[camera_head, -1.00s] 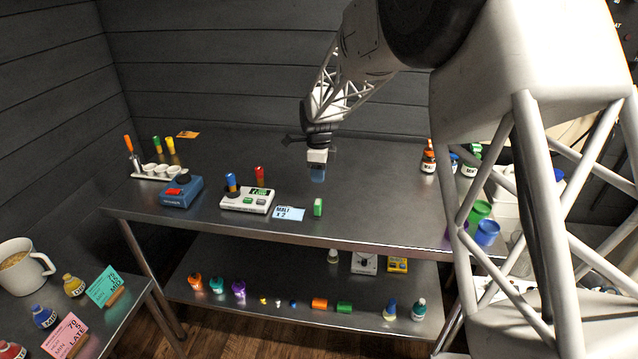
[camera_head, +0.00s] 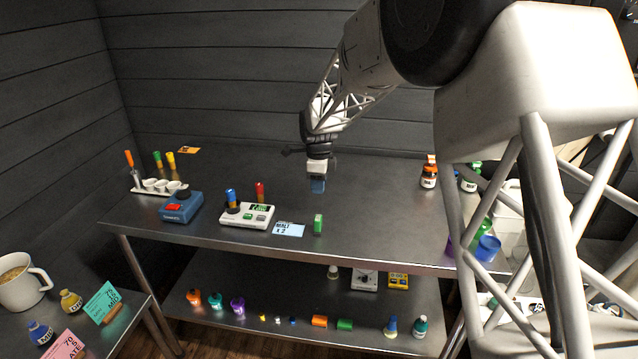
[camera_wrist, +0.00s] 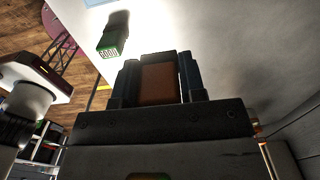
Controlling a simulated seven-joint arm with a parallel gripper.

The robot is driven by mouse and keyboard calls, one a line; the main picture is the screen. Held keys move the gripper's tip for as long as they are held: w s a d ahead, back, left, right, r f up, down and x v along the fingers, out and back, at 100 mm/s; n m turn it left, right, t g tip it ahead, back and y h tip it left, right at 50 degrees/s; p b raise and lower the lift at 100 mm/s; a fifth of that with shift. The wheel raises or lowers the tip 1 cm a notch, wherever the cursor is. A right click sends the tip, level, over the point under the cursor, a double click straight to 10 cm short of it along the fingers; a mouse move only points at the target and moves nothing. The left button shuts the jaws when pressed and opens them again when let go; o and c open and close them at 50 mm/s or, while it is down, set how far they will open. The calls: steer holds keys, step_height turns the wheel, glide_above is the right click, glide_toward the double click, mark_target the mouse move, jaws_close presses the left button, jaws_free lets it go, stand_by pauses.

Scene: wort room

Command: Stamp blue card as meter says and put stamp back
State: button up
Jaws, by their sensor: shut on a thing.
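The blue card (camera_head: 289,230) lies flat near the front edge of the table, with dark print that seems to read "MALT x 2". The white meter (camera_head: 233,217) with a lit green display (camera_head: 261,208) stands left of it; its reading is too small to make out. A green stamp-like block (camera_head: 318,224) stands right of the card; in the wrist view (camera_wrist: 113,36) its end face shows white lettering like "GOOD". My gripper (camera_head: 317,186) is above the table, behind the card and green block. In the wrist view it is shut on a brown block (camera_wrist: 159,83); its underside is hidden.
Blue (camera_head: 231,196) and red (camera_head: 260,191) cylinders stand by the meter. Bottles (camera_head: 429,172) and cups (camera_head: 488,248) are at right. The table's middle is clear.

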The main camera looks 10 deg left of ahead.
glide_above(296, 230)
step_height(296, 230, down, 3)
steer(key=shift+r, duration=0.1)
steer(key=shift+f, duration=0.2)
stand_by(0.4)
steer(key=shift+f, duration=2.75)
steer(key=shift+f, duration=0.6)
steer(key=shift+r, duration=0.15)
steer(key=shift+r, duration=3.4)
steer(key=shift+w, duration=0.1)
steer(key=w+d+r, duration=0.1)
steer(key=w+d, duration=0.1)
steer(key=w+d+r, duration=0.1)
steer(key=w, duration=0.2)
steer(key=w+d+r, duration=0.1)
steer(key=w+d, duration=0.1)
steer(key=shift+w+d, duration=0.25)
steer(key=shift+d, duration=0.1)
